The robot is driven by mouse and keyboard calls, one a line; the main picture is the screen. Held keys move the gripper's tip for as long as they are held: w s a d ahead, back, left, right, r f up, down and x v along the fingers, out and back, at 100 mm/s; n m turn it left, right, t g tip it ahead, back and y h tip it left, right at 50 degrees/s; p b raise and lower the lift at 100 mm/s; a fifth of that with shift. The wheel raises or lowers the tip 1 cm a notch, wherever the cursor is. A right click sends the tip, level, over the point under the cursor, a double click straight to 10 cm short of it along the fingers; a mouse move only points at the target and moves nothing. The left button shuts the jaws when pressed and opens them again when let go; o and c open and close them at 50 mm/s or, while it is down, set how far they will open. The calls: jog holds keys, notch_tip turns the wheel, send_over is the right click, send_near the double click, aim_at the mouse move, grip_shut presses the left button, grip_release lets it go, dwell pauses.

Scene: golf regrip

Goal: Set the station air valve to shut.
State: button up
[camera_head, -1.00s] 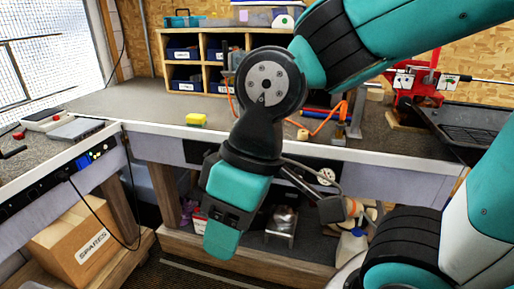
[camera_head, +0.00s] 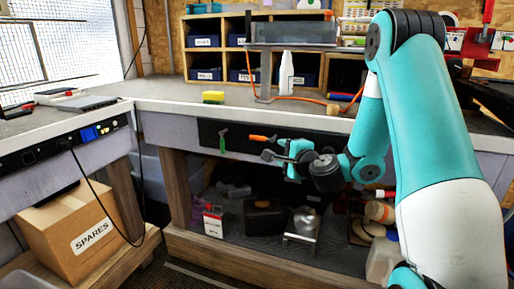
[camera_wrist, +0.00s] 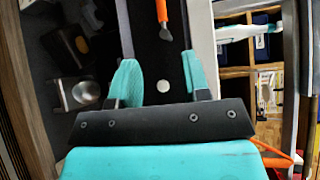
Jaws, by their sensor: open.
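A dark panel (camera_head: 208,131) runs along the bench front. On it an orange-handled piece (camera_head: 259,138) lies level with its grey metal end to the right; it also shows in the wrist view (camera_wrist: 162,12). A green-handled piece (camera_head: 223,142) hangs upright to its left. I cannot tell for certain which of these is the air valve. My gripper (camera_head: 280,156) is in front of the panel, right of the orange piece and slightly lower. In the wrist view my gripper (camera_wrist: 160,80) is open and empty, with a small pale disc (camera_wrist: 163,86) showing between its fingers.
The bench top (camera_head: 165,101) holds a yellow sponge (camera_head: 213,97), a white bottle (camera_head: 286,73) and a metal stand (camera_head: 266,80) with an orange hose. Below is a lower shelf with several items, including a red-and-white box (camera_head: 213,221). A spares carton (camera_head: 83,228) stands at left.

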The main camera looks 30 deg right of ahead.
jog(key=p, duration=0.6)
send_near(258, 139)
jog(key=w, duration=0.4)
jog(key=w+f+p, duration=0.1)
jog(key=w, duration=0.2)
jog(key=w+d, duration=0.1)
jog(key=w, duration=0.2)
jog(key=shift+d+f+p, duration=0.1)
jog(key=shift+f+p, duration=0.1)
jog(key=shift+p, duration=0.1)
